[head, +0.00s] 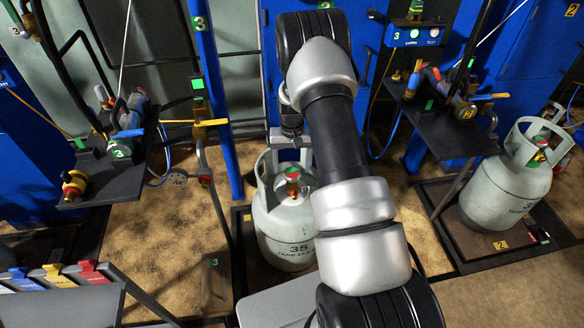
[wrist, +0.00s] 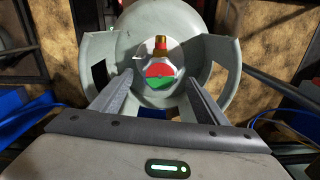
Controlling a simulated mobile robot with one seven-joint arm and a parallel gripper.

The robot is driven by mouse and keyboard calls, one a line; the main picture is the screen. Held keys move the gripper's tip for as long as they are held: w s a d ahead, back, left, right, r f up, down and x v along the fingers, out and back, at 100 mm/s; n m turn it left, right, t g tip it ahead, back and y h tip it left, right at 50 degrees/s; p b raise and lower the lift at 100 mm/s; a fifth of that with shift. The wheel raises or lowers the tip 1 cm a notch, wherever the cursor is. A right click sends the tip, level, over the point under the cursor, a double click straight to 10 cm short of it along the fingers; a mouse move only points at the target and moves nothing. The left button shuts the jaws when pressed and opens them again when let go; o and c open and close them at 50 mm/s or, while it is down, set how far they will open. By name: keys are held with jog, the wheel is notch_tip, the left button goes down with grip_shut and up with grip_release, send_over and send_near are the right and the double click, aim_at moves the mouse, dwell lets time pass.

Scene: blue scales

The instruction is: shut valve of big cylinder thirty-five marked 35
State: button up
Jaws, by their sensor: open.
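The big grey cylinder marked 35 (head: 286,230) stands upright on a dark platform in the middle of the head view, partly behind my arm. Its valve, with a red and green top and a brass fitting, shows inside the collar (head: 292,174). In the wrist view the red and green valve knob (wrist: 159,76) is centred, within the cylinder's grey collar (wrist: 228,60). My gripper (wrist: 158,92) is open, its two fingers either side of the line to the knob. The fingers reach over the near part of the collar; I cannot tell whether they touch anything. In the head view my gripper (head: 290,142) is above the cylinder.
Another grey cylinder (head: 508,187) stands on a platform at the right. Black shelves with valves and hoses (head: 110,150) flank the middle, at left and right (head: 440,120). A blue post (head: 212,100) rises just left of the cylinder. Brown floor (head: 160,240) is open at left.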

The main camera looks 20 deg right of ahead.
aim_at(292, 173)
notch_tip(292, 173, up, 16)
jog(key=p, duration=0.3)
jog(key=shift+f, duration=0.2)
jog(key=shift+r, duration=0.1)
